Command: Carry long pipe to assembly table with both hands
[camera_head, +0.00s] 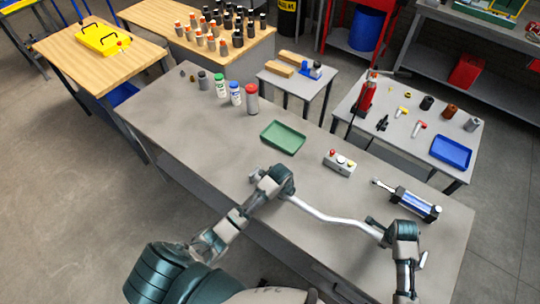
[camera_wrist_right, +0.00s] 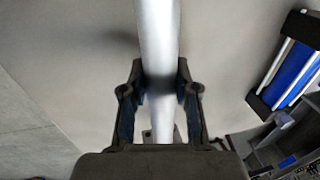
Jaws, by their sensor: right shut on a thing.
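The long pipe (camera_head: 325,217) is silver-white and slightly bent. It spans between my two grippers over the front part of the grey table (camera_head: 200,140). My left gripper (camera_head: 274,182) is closed around the pipe near its left end. My right gripper (camera_head: 385,232) is shut on the pipe near its right end. In the right wrist view, the pipe (camera_wrist_right: 158,35) runs between the two fingers of the right gripper (camera_wrist_right: 159,85). Whether the pipe touches the tabletop cannot be told.
A blue-and-black cylinder (camera_head: 414,203) lies just beyond my right gripper. A button box (camera_head: 340,163) and a green tray (camera_head: 283,137) lie farther back. Several bottles (camera_head: 235,93) stand at the far left end. A side table holds a blue tray (camera_head: 451,152) and a red extinguisher (camera_head: 367,96).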

